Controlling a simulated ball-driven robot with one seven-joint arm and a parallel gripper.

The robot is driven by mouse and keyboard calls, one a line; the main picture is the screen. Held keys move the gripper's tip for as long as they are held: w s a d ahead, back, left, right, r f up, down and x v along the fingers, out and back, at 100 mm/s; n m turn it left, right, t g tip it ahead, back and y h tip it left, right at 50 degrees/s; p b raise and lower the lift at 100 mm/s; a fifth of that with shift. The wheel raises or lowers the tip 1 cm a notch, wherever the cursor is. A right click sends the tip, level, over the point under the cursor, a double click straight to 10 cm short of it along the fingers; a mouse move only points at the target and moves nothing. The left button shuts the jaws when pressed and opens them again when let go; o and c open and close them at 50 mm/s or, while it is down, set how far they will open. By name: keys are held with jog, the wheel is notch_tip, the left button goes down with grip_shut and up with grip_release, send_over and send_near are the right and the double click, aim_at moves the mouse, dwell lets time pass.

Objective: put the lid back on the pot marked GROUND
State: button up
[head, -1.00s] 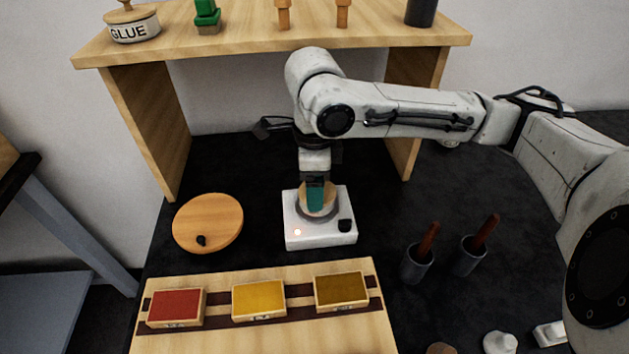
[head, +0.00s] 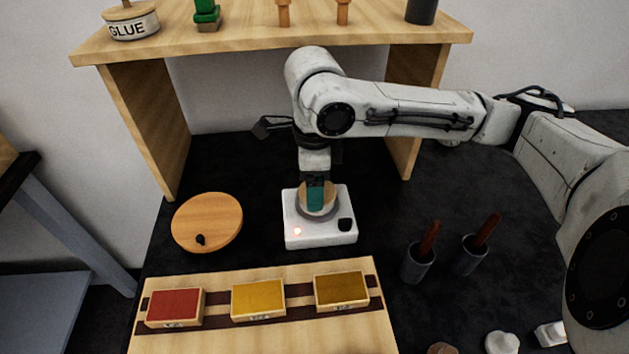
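A white square warmer-like unit (head: 300,236) with a small glowing light and a black knob stands on the dark bench top. A round tan piece (head: 331,192) with a grey ring around it sits on the unit; I cannot tell whether it is a lid or a pot's contents. My gripper (head: 316,207) points down right over this piece, its teal finger in front of it. The finger hides part of the piece, and whether it grips anything is unclear. No label reading GROUND is readable. A pot marked GLUE (head: 133,28) stands on the shelf with a wooden lid on.
A wooden shelf (head: 240,42) spans the back, with a green block (head: 206,14) and a dark cup (head: 421,11). A round wooden board (head: 207,218) lies at left. Red and yellow trays (head: 174,306) stand in front. Two grey cups (head: 417,264) with brown handles stand at right.

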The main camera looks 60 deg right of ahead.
jog(key=o, duration=1)
jog(key=shift+r, duration=0.2)
jog(key=shift+r+p, duration=2.75)
jog(key=shift+r, duration=0.6)
grip_shut()
